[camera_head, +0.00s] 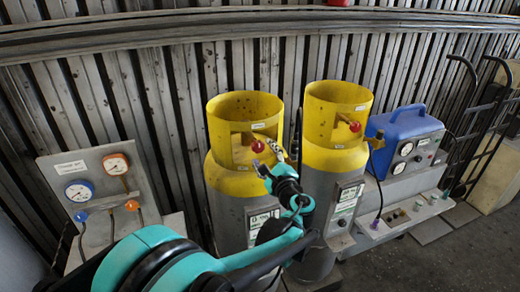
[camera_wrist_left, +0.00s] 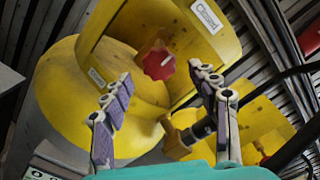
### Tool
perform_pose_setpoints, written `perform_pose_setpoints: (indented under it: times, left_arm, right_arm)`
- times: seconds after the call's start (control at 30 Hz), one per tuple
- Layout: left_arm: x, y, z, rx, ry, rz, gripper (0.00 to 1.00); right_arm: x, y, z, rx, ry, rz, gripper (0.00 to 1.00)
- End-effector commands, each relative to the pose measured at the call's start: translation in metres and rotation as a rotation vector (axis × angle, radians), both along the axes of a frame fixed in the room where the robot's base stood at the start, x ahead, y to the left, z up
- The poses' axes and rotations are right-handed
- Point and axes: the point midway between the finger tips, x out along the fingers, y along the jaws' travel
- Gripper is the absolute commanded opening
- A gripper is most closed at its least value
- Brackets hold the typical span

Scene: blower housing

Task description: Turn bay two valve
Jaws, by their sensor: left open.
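Two grey cylinders with yellow tops stand side by side, a left cylinder (camera_head: 232,178) and a right cylinder (camera_head: 316,180). Each yellow collar has an opening with a red valve knob, the left knob (camera_head: 258,146) and the right knob (camera_head: 355,126). I cannot read which bay is which. My left gripper (camera_head: 270,157) is open and empty, in front of the left collar, just right of and below its knob. In the left wrist view, a red knob (camera_wrist_left: 158,64) shows beyond and between the open fingertips (camera_wrist_left: 164,76), apart from them. My right gripper is out of view.
A gauge panel (camera_head: 103,170) with two dials stands at left. A blue machine (camera_head: 403,138) sits on a grey bench at right, beside a black hand truck (camera_head: 483,130). Brass valve fittings (camera_wrist_left: 180,137) and a black hose lie close right in the wrist view. A ribbed wall stands behind.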

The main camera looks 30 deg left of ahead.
Motion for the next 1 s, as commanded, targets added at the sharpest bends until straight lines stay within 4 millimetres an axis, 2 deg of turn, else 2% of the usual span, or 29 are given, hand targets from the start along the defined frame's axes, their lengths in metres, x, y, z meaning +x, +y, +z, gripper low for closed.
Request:
perform_pose_setpoints:
  times: [0.1, 0.37, 1.0]
  left_arm:
    - [-0.018, -0.023, 0.0, 0.0, 0.0, -0.005, 0.6]
    - [-0.043, -0.052, 0.0, 0.0, 0.0, -0.002, 0.6]
    - [-0.05, -0.055, -0.003, -0.015, 0.0, 0.002, 0.6]
  right_arm:
    - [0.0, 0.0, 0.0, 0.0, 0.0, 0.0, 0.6]
    - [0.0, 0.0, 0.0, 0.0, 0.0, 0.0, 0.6]
    - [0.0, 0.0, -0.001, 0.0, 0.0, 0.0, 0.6]
